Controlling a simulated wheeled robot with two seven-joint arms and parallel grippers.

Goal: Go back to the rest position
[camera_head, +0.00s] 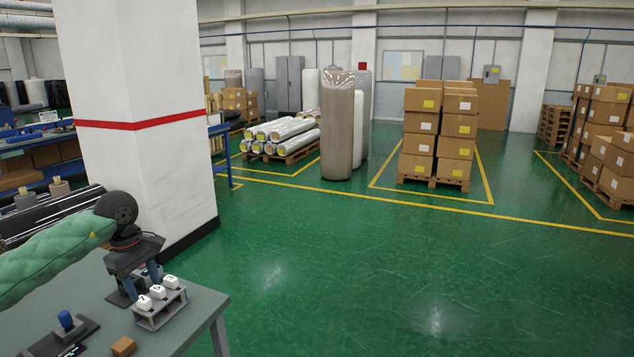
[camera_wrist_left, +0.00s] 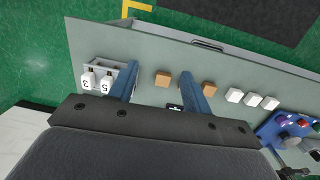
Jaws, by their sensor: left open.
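My left gripper (camera_head: 142,281) is above the grey table (camera_head: 205,308) at lower left, pointing down. Its two blue fingers are apart, and nothing shows held between them in the left wrist view (camera_wrist_left: 160,88). A grey rack (camera_head: 160,318) with white numbered blocks (camera_head: 158,291) stands right beside the fingers in the head view. In the wrist view, blocks marked 3 and 5 (camera_wrist_left: 97,82) show beside one finger. My right gripper is not in view.
A brown block (camera_head: 123,346) and a blue knob on a dark base (camera_head: 66,321) are at the table's near side. The wrist view shows several white blocks (camera_wrist_left: 252,99) and a blue tray (camera_wrist_left: 290,130). A white pillar (camera_head: 150,90) stands behind the table.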

